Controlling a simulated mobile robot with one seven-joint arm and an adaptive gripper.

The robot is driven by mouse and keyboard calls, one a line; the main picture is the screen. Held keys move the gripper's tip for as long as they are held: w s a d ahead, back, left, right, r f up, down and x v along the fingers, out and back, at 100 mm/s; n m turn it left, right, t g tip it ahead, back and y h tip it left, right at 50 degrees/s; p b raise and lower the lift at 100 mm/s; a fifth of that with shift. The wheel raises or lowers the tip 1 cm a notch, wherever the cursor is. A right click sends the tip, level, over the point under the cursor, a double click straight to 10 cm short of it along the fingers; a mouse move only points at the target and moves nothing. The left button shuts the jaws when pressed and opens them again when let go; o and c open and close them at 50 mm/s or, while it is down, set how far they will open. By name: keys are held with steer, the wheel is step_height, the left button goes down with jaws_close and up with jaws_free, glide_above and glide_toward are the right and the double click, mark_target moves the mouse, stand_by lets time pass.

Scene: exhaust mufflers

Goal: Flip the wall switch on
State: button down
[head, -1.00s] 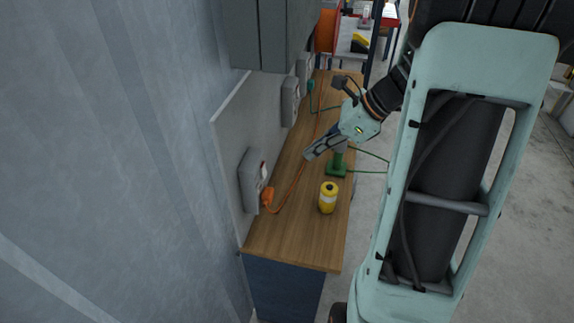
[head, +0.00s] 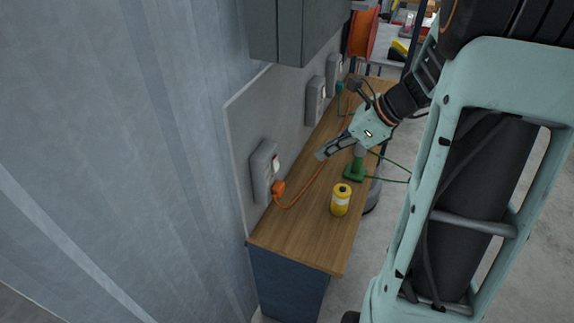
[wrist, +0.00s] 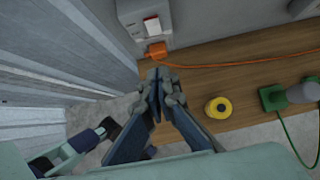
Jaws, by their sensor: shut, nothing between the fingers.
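The nearest grey wall switch box (head: 262,172) is on the backboard above the bench, with a white rocker edged in red (head: 276,164). In the wrist view the box (wrist: 131,14) is at the top, its rocker (wrist: 152,24) faces up the picture, and an orange plug (wrist: 156,50) sits in its lower part. Two similar boxes (head: 315,100) (head: 334,70) are farther along the wall. My gripper (head: 322,154) is shut and empty, above the bench and apart from the box. In the wrist view its fingertips (wrist: 160,73) point toward the plug and rocker.
A yellow can (head: 341,202) and a green-based tool (head: 355,166) stand on the wooden bench (head: 292,238). An orange cable (head: 312,182) runs along it. A grey cabinet (head: 300,28) hangs above the backboard. The near end of the bench top is clear.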

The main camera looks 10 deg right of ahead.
mark_target(276, 163)
steer(key=w+a+r+x, duration=0.1)
steer(key=x, duration=1.2)
steer(key=shift+w+a+r+p, duration=0.2)
steer(key=shift+a+r+p, duration=0.15)
steer(key=shift+r+p, duration=0.05)
steer(key=shift+w+a+f, duration=0.15)
